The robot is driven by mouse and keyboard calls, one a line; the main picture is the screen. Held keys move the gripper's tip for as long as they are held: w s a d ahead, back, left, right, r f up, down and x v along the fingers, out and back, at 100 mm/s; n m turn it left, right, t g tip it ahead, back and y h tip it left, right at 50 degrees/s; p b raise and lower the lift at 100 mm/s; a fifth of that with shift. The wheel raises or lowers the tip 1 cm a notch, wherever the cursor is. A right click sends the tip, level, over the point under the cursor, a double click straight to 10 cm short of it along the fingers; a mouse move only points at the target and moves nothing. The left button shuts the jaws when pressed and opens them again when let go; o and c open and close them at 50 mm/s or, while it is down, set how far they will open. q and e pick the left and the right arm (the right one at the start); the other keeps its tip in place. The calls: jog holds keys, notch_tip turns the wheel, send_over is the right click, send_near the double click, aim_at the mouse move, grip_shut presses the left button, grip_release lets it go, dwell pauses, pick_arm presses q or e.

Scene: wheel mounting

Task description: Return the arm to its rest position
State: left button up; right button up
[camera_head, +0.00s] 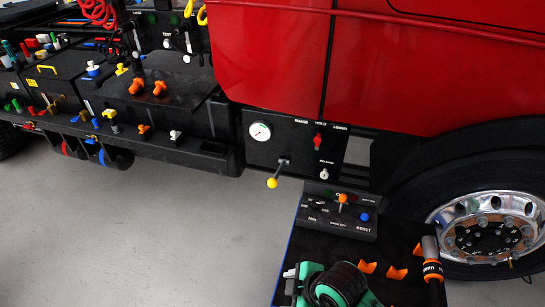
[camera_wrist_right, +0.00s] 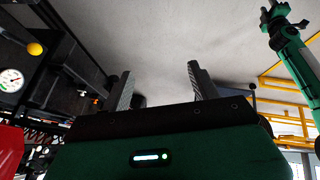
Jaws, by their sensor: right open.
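My right gripper (camera_wrist_right: 160,78) shows in the right wrist view with its two grey fingers wide apart and nothing between them. In the head view my green and black right gripper (camera_head: 289,280) is at the bottom, fingers toward the left, over the left part of a dark tool tray (camera_head: 398,223). A green arm, which looks like my left one, hangs at the right of the wrist view; its dark end (camera_wrist_right: 283,18) is too small to read. The truck wheel (camera_head: 487,228), with a chrome rim, is at the right of the head view.
A control box (camera_head: 338,218), orange pieces (camera_head: 397,273) and an orange-black tool (camera_head: 432,270) are on the tray. A panel with a gauge (camera_head: 260,131) and a yellow-knobbed lever (camera_head: 272,183) sits behind. Grey floor (camera_head: 150,230) at left is clear. Yellow rails (camera_wrist_right: 285,83) show in the wrist view.

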jog(key=s+d+f+m+h, duration=0.25)
jog(key=s+d+m, duration=0.25)
jog(key=d+m, duration=0.4)
jog(key=s+d+f+m+h, duration=0.1)
jog(key=s+d+m+h, duration=0.2)
jog(key=s+d+m, duration=0.5)
jog(key=w+d+f+n+g, duration=0.1)
jog(key=w+f, duration=0.1)
jog(key=f, duration=1.2)
jog(key=w+d+f+n, duration=0.1)
jog(key=f, duration=1.3)
jog(key=s+d+f+g, duration=0.1)
jog(key=s+d+f, duration=0.2)
jog(key=s+f, duration=1.6)
notch_tip(320, 180, down, 2)
jog(key=shift+s+f, duration=0.1)
jog(key=shift+s, duration=0.2)
